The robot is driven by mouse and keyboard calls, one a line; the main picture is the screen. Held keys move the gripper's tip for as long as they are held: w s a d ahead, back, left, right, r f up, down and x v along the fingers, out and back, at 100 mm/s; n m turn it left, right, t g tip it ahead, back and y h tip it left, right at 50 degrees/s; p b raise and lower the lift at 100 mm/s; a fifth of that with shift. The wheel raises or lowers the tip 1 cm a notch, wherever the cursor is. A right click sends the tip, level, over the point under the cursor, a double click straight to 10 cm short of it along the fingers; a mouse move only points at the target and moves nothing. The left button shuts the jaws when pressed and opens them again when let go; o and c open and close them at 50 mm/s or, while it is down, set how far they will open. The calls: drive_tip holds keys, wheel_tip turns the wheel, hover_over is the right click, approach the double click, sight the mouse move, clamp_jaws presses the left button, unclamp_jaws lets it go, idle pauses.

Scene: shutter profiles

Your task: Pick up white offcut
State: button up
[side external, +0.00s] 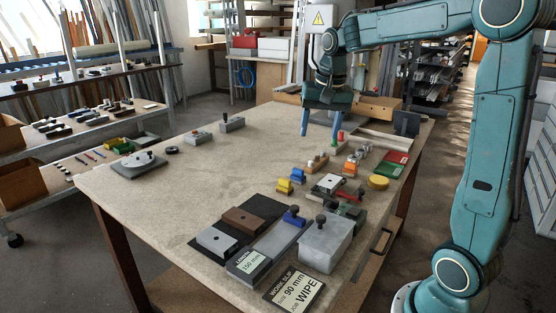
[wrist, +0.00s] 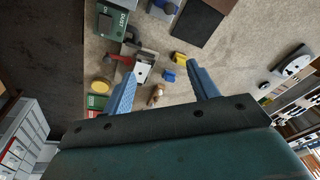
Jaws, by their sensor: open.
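A white block with a dark spot on top (side external: 328,184), which looks like the white offcut, lies among small parts right of the table's middle. It also shows in the wrist view (wrist: 143,73), left of centre, between the lines of my fingers. A paler grey-white block with a hole (side external: 217,241) lies on a black mat (side external: 262,208) at the front, beside a brown block (side external: 242,221). My gripper (side external: 320,128) hangs above the back part of the table with its blue fingers apart and nothing between them. In the wrist view my gripper (wrist: 160,76) is also open and empty.
Yellow (side external: 284,186) and blue (side external: 297,175) blocks lie just left of the white block. A red part (side external: 347,197), a yellow disc (side external: 378,182) and a large grey knobbed block (side external: 326,243) are nearby. The table's left middle is clear.

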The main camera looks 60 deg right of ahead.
drive_tip(key=w+d+f+m+g, duration=0.1)
drive_tip(key=w+d+f+m, duration=0.3)
drive_tip(key=d, duration=0.5)
drive_tip(key=m+g+y, duration=0.1)
drive_tip(key=m, duration=0.2)
hover_over(330, 177)
drive_tip(key=s+a, duration=0.1)
drive_tip(key=a, duration=0.1)
wheel_tip(330, 177, down, 7)
drive_tip(key=shift+a+r, duration=0.1)
drive_tip(key=shift+r, duration=0.05)
drive_tip(key=shift+f, duration=4.25)
drive_tip(key=shift+f, duration=2.6)
